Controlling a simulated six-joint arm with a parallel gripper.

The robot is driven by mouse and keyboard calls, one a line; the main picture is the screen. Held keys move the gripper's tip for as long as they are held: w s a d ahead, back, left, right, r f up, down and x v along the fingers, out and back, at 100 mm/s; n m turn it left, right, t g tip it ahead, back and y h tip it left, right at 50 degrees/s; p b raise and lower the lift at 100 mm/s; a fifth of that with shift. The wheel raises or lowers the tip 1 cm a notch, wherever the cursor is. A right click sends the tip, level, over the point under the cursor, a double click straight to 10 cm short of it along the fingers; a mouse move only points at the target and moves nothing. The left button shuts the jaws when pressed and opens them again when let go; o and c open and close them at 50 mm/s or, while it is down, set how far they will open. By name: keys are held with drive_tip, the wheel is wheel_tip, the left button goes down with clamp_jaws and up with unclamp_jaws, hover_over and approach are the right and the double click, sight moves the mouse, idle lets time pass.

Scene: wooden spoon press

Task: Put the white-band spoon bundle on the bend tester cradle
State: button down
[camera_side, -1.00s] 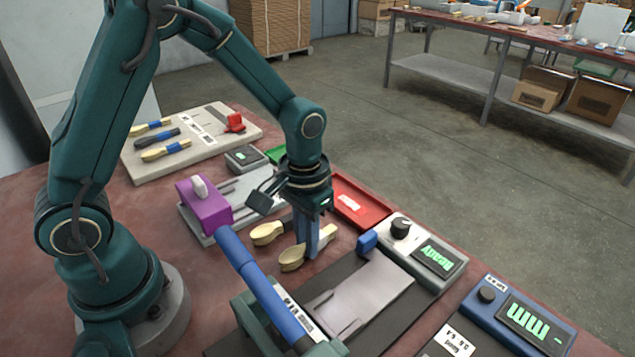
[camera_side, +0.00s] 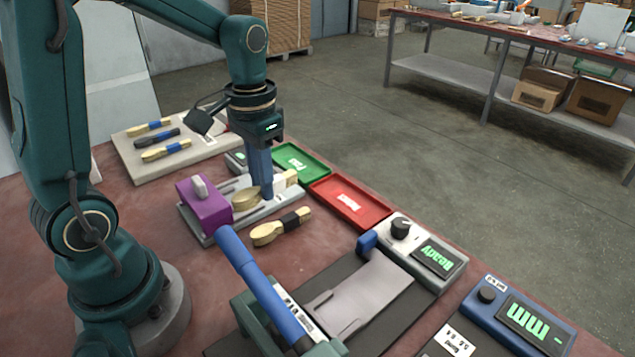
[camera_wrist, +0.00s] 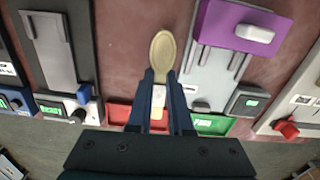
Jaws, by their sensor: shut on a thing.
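My gripper (camera_side: 260,193) is shut on a spoon bundle (camera_side: 245,199), held across the jaws. Its pale wooden bowl end (camera_wrist: 163,50) points up the wrist view, and a whitish band (camera_wrist: 158,95) shows between the fingers. In the side view the fingers hide the band. The bundle is raised, in line with the grey plate of the purple-block station (camera_side: 203,204) in the side view; in the wrist view it lies left of that plate. A press with a blue lever (camera_side: 262,285) and grey plate (camera_side: 362,295) stands in front. I cannot tell which station is the bend tester.
A black-band spoon bundle (camera_side: 281,227) lies on the table near the purple-block station. A green tray (camera_side: 302,163) and a red tray (camera_side: 350,203) lie behind. A pale board (camera_side: 135,170) with several bundles is at left. A blue gauge (camera_side: 517,317) is at right.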

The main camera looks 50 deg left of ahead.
drive_tip(key=s+a+r+n, duration=0.1)
drive_tip(key=a+r, duration=0.1)
drive_tip(key=a, duration=0.1)
drive_tip(key=shift+n, duration=0.3)
drive_tip(key=d, duration=0.1)
drive_tip(key=w+d+r, duration=0.2)
drive_tip(key=shift+w+d, duration=0.25)
drive_tip(key=shift+d, duration=0.1)
drive_tip(key=w+d+m, duration=0.2)
drive_tip(key=d, duration=0.5)
hover_over(357, 298)
wheel_tip(357, 298, down, 7)
drive_tip(key=shift+r, duration=0.2)
drive_tip(key=shift+f, duration=1.95)
drive_tip(key=shift+f, duration=0.1)
